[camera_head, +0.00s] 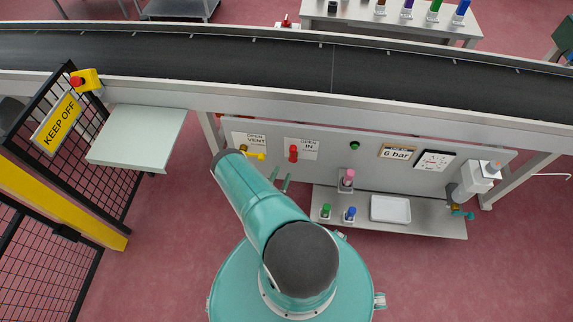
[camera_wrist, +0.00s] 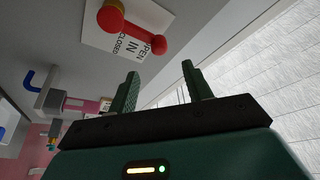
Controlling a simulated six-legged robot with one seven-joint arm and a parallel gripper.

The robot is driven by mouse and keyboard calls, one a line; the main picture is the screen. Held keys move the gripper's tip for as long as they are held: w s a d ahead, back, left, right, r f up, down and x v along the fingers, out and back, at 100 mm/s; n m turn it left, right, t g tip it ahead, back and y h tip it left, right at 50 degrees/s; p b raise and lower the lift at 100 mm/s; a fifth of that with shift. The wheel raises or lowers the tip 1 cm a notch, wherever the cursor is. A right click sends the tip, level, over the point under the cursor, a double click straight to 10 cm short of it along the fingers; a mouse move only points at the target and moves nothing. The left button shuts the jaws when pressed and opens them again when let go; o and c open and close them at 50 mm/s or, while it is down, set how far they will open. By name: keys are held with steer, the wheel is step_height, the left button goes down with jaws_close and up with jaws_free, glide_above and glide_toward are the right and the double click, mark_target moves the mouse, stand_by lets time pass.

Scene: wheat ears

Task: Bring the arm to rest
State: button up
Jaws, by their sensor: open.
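My teal arm (camera_head: 262,205) reaches up and to the left in the head view, over my round base. My gripper (camera_wrist: 163,84) shows two dark green fingers standing apart in the wrist view, with nothing between them. The same red valve (camera_head: 293,153) is on the grey panel in the head view.
A yellow valve (camera_head: 252,153), a green button (camera_head: 354,146) and a gauge (camera_head: 434,161) are on the panel. A shelf (camera_head: 440,218) below holds small bottles and a white tray (camera_head: 390,209). A conveyor (camera_head: 300,62) runs behind. A black mesh fence (camera_head: 95,165) stands left.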

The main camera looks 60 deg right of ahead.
steer(key=shift+s+a+f, duration=0.1)
steer(key=shift+a+f, duration=0.05)
steer(key=shift+a, duration=0.45)
